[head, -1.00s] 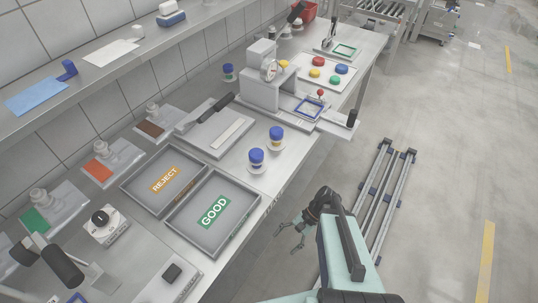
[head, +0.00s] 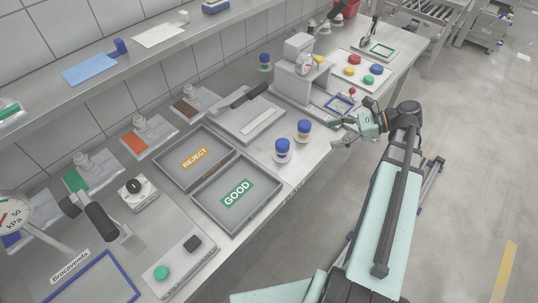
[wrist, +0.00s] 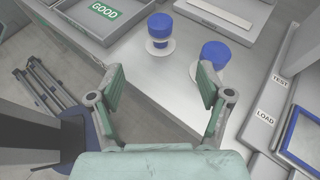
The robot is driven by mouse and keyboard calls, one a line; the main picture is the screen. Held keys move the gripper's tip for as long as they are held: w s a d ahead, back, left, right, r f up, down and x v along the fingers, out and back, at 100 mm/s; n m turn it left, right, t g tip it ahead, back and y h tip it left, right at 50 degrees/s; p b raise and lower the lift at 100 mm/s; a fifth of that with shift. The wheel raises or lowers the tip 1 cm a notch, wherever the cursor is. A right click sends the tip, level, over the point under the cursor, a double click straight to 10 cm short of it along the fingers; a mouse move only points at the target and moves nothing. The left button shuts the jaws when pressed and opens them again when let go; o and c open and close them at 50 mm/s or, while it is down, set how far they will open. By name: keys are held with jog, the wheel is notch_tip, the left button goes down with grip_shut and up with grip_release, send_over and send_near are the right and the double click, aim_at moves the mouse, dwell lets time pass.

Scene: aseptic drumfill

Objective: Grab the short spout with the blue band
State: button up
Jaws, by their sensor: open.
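Two short blue-capped spouts stand upright on round white discs near the bench's front edge. The left one (head: 283,150) looks blue-banded below its cap, and the right one (head: 303,130) has a yellowish band. In the wrist view the left one (wrist: 160,27) is beside the GOOD tray and the right one (wrist: 215,54) is nearer the right finger; the caps hide their bands there. My gripper (head: 338,133) is open and empty, to the right of both spouts. In the wrist view both spouts lie beyond its fingertips (wrist: 161,80), touching neither.
The GOOD tray (head: 268,207) and REJECT tray (head: 172,176) lie to the left. Another blue-capped piece (head: 264,61) stands at the back.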

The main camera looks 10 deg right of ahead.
jog(key=p, duration=0.3)
send_near(285, 143)
jog(key=x, duration=0.6)
jog(key=shift+w, duration=0.1)
jog(key=p+x, duration=0.2)
jog(key=x, duration=0.2)
jog(key=shift+w+a+f, duration=0.1)
jog(key=shift+a+f, duration=0.25)
jog(key=shift+a, duration=0.15)
jog(key=c, duration=1.3)
